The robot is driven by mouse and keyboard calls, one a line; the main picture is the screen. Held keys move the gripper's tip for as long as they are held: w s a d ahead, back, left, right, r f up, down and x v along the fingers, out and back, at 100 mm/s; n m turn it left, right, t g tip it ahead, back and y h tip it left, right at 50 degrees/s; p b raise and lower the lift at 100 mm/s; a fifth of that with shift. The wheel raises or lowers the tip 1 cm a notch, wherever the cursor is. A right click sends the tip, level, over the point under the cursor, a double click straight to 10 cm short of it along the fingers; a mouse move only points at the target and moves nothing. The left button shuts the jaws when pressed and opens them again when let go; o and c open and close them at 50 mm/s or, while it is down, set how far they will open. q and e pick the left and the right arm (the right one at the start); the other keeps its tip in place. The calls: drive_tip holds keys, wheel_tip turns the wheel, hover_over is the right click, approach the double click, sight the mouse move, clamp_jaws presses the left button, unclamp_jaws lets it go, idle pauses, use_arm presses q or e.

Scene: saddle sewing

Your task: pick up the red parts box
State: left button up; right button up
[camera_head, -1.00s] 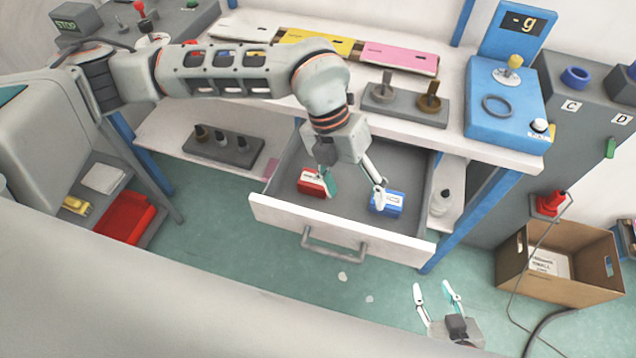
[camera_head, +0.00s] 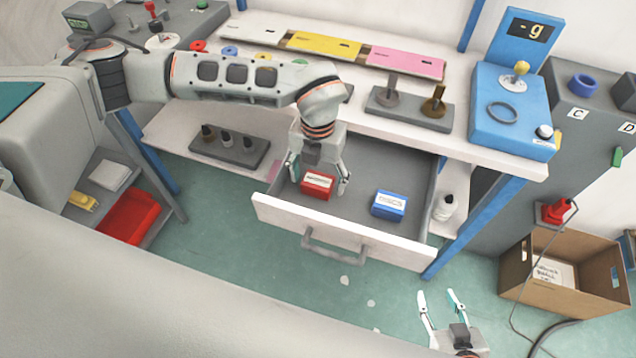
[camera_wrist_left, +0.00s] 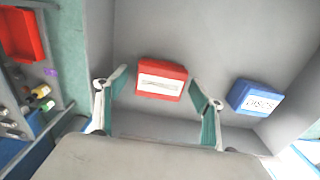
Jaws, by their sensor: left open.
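The red parts box (camera_head: 317,185), with a white label, lies in the open grey drawer, towards its left side. In the left wrist view the red box (camera_wrist_left: 161,81) sits between and just beyond the fingertips. My left gripper (camera_head: 318,186) is open, with one finger on each side of the red box; I cannot tell whether either touches it. It also shows in the left wrist view (camera_wrist_left: 160,88). My right gripper (camera_head: 441,300) is open and empty, low in the head view, above the floor.
A blue box (camera_head: 389,204) lies in the drawer to the right of the red one, with a gap between. The drawer's white front (camera_head: 340,236) and side walls surround them. The bench top (camera_head: 400,113) is above and behind. A cardboard box (camera_head: 565,283) stands on the floor at right.

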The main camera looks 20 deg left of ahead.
use_arm(q)
drive_tip(key=shift+f, duration=0.45)
drive_tip(key=c, duration=1.2)
drive_tip(key=shift+r, duration=0.2)
